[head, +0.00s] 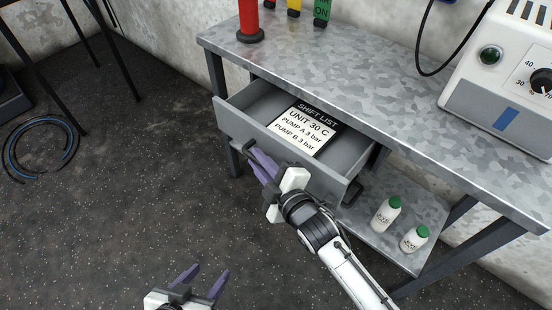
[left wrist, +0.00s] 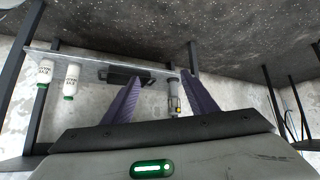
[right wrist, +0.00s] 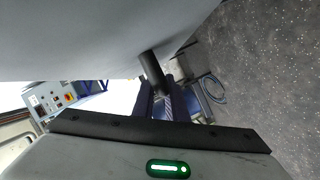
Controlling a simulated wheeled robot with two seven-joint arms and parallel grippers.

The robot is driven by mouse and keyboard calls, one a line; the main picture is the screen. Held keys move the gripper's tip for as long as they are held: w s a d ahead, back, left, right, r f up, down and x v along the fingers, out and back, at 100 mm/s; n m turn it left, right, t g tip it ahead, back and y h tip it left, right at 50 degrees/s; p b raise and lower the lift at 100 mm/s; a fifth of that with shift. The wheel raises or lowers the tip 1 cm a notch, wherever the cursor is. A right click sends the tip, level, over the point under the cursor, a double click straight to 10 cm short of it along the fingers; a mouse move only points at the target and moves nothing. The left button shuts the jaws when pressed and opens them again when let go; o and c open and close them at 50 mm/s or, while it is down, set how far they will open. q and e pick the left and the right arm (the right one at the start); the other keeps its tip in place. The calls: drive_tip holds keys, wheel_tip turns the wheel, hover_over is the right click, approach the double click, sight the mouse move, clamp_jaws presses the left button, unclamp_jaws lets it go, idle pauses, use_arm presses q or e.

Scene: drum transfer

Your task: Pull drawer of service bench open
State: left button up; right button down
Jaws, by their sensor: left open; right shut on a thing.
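The grey drawer (head: 230,122) of the service bench (head: 345,90) stands pulled out, with its inside showing. A printed shift list card (head: 303,130) lies in it. A dark handle part (head: 352,193) shows at the right of the drawer front. My right gripper (head: 262,163) is at the left part of the front, shut on a dark handle (right wrist: 151,68), which shows between its fingers in the right wrist view. My left gripper (head: 203,279) is low in the head view, open and empty, apart from the drawer. Its spread fingers (left wrist: 163,100) also show in the left wrist view.
Two white bottles with green caps (head: 388,212) stand on the lower shelf (head: 362,235). A grey-white device with a dial (head: 505,75) and a red cylinder (head: 248,20) stand on the benchtop. A coiled cable (head: 40,148) lies far left.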

drive_tip(key=shift+w+d+f, duration=0.15)
drive_tip(key=shift+d, duration=0.1)
drive_tip(key=c, duration=1.8)
unclamp_jaws()
drive_tip(key=shift+c, duration=0.2)
use_arm(q)
drive_tip(key=shift+w+r, duration=0.4)
drive_tip(key=shift+w, duration=0.4)
use_arm(e)
drive_tip(key=shift+o, duration=0.4)
drive_tip(key=shift+w, duration=0.1)
use_arm(q)
drive_tip(key=shift+s+d+r+p, duration=0.1)
drive_tip(key=shift+s+r+p, duration=0.3)
drive_tip(key=shift+p, duration=0.4)
use_arm(e)
drive_tip(key=v, duration=1)
use_arm(q)
drive_tip(key=shift+w, duration=0.1)
use_arm(e)
drive_tip(key=shift+d, duration=0.15)
